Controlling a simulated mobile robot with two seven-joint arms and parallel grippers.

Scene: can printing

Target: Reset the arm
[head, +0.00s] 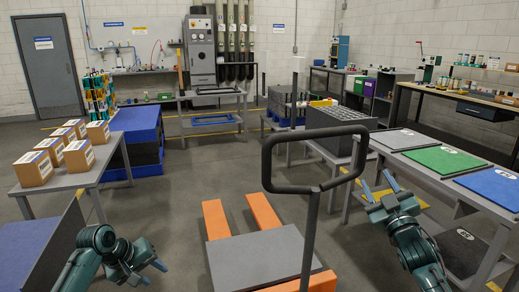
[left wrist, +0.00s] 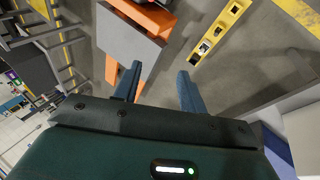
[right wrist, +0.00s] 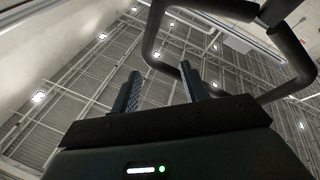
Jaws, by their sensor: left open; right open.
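My left gripper (head: 150,272) is low at the left in the head view, left of the orange-forked pallet truck. In the left wrist view its two fingers (left wrist: 158,88) are apart with nothing between them. My right gripper (head: 376,188) is raised at the right, beside the truck's handle and near the front of the mat table. In the right wrist view its fingers (right wrist: 160,90) are apart and empty, pointing toward the ceiling.
The pallet truck's dark handle (head: 268,165) stands between my arms, above its orange forks (head: 265,213). Several boxes sit on the left table (head: 62,182). Grey, green (head: 445,159) and blue mats lie on the right table. Open floor (head: 200,182) lies beyond the truck.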

